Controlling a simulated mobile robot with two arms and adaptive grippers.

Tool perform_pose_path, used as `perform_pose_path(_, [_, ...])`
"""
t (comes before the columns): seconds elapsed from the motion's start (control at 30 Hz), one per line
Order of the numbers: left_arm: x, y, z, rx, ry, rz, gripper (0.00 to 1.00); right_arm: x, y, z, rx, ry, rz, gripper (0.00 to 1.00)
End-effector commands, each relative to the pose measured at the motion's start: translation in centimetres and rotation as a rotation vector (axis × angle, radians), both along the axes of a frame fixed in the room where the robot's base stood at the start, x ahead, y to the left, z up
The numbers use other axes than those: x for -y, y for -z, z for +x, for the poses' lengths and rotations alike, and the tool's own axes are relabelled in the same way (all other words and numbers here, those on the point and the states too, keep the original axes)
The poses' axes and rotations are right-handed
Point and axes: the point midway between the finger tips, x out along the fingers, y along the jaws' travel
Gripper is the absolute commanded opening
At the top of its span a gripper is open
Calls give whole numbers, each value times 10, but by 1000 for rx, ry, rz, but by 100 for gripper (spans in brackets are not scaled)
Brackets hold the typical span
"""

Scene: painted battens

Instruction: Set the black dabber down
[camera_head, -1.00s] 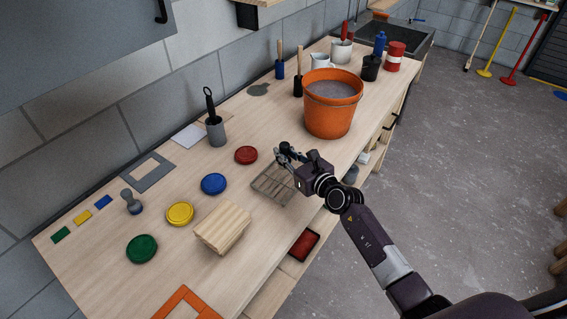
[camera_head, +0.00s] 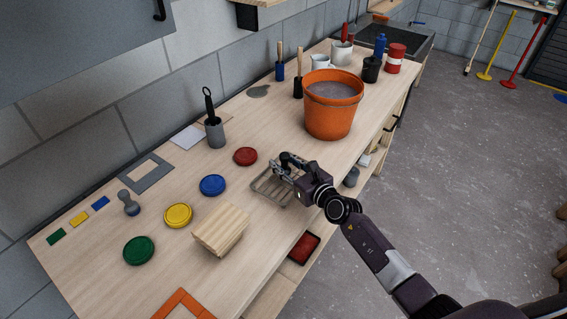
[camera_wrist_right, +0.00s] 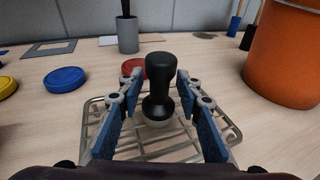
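The black dabber (camera_wrist_right: 158,83) stands upright on a grey wire rack (camera_wrist_right: 222,128) in the right wrist view. Its black knob points up and its pale foot is over the rack bars. My right gripper (camera_wrist_right: 160,125) has a blue-padded finger on either side of the dabber, with gaps between pads and dabber; it is open. In the head view my right gripper (camera_head: 278,172) is low over the rack (camera_head: 268,190), and I cannot clearly tell the dabber from the dark fingers there. My left gripper is not in view.
Red (camera_head: 245,156), blue (camera_head: 213,185), yellow (camera_head: 178,215) and green (camera_head: 138,250) round pads lie left of the rack. A wooden block (camera_head: 221,230) is in front. An orange bucket (camera_head: 333,112) stands behind. A grey cup (camera_head: 215,135) holds a black-handled tool.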

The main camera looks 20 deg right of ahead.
Motion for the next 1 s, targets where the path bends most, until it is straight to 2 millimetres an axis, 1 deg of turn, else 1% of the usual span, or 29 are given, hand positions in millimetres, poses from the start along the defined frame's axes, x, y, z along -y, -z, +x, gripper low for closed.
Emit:
perform_pose_path(0.13, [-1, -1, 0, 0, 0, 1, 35, 0, -2, 0, 0, 0, 0, 32])
perform_pose_path(0.2, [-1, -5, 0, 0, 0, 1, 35, 0, -6, 0, 1, 0, 1, 32])
perform_pose_path(0.27, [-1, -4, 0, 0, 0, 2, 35, 2, -4, -6, -2, 0, 2, 32])
perform_pose_path(0.37, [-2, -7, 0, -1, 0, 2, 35, 6, -7, -21, -2, 0, 1, 32])
perform_pose_path(0.6, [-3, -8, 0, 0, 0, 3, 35, 21, -15, -67, -3, 0, 1, 32])
perform_pose_path(0.7, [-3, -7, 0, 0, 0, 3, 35, 27, -19, -84, -2, 1, -1, 32])
perform_pose_path(0.83, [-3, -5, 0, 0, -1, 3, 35, 32, -22, -101, -1, 1, 0, 32])
perform_pose_path(1.0, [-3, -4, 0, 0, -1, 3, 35, 35, -25, -111, -1, 0, 0, 32])
